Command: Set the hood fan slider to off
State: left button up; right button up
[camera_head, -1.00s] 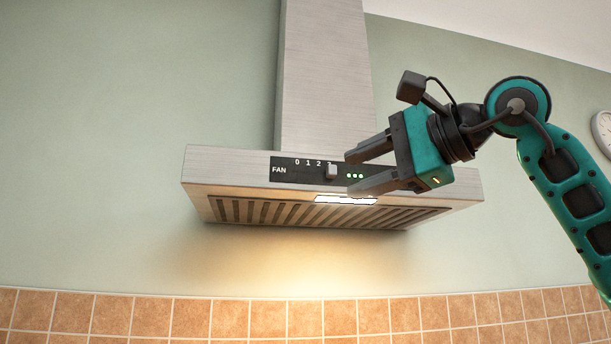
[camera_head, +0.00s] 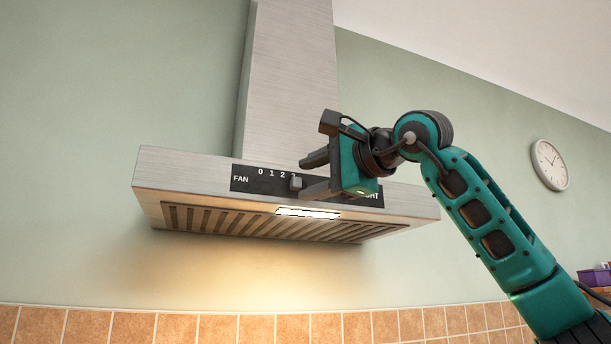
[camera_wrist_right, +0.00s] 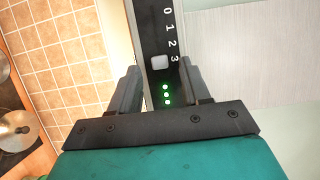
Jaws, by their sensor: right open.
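The range hood (camera_head: 190,180) has a dark control strip (camera_head: 250,180) marked FAN, with the numbers 0, 1, 2, 3. The small light-grey slider knob (camera_head: 296,183) sits at the 3 end. In the right wrist view the knob (camera_wrist_right: 159,62) stands beside the 3, with several lit green lights (camera_wrist_right: 166,94) nearer the palm. My right gripper (camera_head: 303,179) is open at the strip, its fingers pointing left. In the wrist view the knob appears between the two fingertips; I see no finger clearly touching it. My left gripper is not in view.
The hood's lit lamp (camera_head: 308,213) and slatted grille (camera_head: 220,220) are on its underside. The steel chimney (camera_head: 288,80) rises above. A wall clock (camera_head: 550,165) hangs at the right. Orange tiles (camera_head: 180,328) run below. The wall left of the hood is clear.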

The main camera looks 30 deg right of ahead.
jog(key=shift+w+a, duration=0.2)
jog(key=shift+w, duration=0.85)
grip_shut()
